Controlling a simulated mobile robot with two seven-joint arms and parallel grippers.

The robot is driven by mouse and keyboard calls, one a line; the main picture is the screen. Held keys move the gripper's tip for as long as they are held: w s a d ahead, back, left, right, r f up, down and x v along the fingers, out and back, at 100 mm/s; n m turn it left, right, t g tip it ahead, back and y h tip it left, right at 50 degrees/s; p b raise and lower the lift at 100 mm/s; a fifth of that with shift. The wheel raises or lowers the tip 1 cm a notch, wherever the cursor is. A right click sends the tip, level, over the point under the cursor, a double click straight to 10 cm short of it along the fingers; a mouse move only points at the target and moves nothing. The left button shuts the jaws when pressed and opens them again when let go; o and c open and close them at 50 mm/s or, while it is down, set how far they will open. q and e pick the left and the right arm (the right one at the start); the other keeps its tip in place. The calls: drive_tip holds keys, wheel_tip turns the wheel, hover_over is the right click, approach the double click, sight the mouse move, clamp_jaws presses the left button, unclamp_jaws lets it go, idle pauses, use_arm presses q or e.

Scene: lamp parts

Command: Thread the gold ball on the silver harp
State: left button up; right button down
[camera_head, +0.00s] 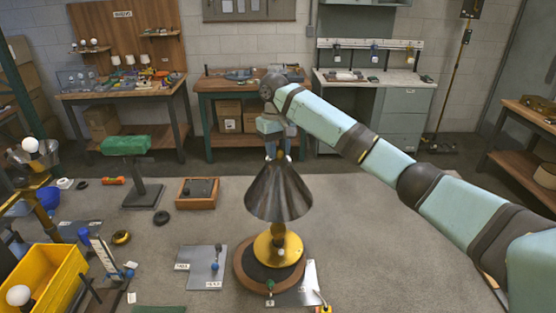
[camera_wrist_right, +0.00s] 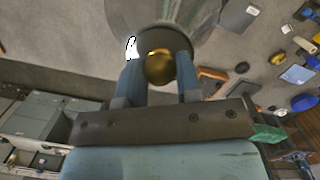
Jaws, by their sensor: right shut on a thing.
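The lamp stands upright on a round wooden base (camera_head: 243,278), with a gold foot (camera_head: 279,250) and a dark metal cone shade (camera_head: 278,193) above it. My right gripper (camera_head: 277,153) points straight down at the narrow top of the shade. In the wrist view, the right gripper (camera_wrist_right: 159,62) has its blue fingers shut on the gold ball (camera_wrist_right: 160,69), with the shade (camera_wrist_right: 190,14) just beyond it. The silver harp cannot be made out; the shade and gripper cover that spot. I cannot tell whether the ball touches the lamp's top. My left gripper is not in view.
A yellow bin (camera_head: 45,285) fills the near left. The grey surface right of the lamp is mostly clear.

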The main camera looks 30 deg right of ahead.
drive_tip(key=shift+f+m, duration=0.35)
drive_tip(key=shift+m, duration=0.85)
drive_tip(key=shift+s+m, duration=0.1)
drive_tip(key=shift+m, duration=0.9)
drive_tip(key=c, duration=0.7)
unclamp_jaws()
drive_tip(key=shift+d, duration=0.1)
drive_tip(key=shift+w+r, duration=0.25)
drive_tip(key=shift+r, duration=0.25)
drive_tip(key=r, duration=0.4)
drive_tip(key=w+r, duration=0.1)
drive_tip(key=r, duration=0.7)
drive_tip(key=shift+w+d+r, duration=0.15)
drive_tip(key=shift+d+r, duration=0.2)
drive_tip(key=shift+r, duration=0.05)
drive_tip(key=shift+f, duration=0.1)
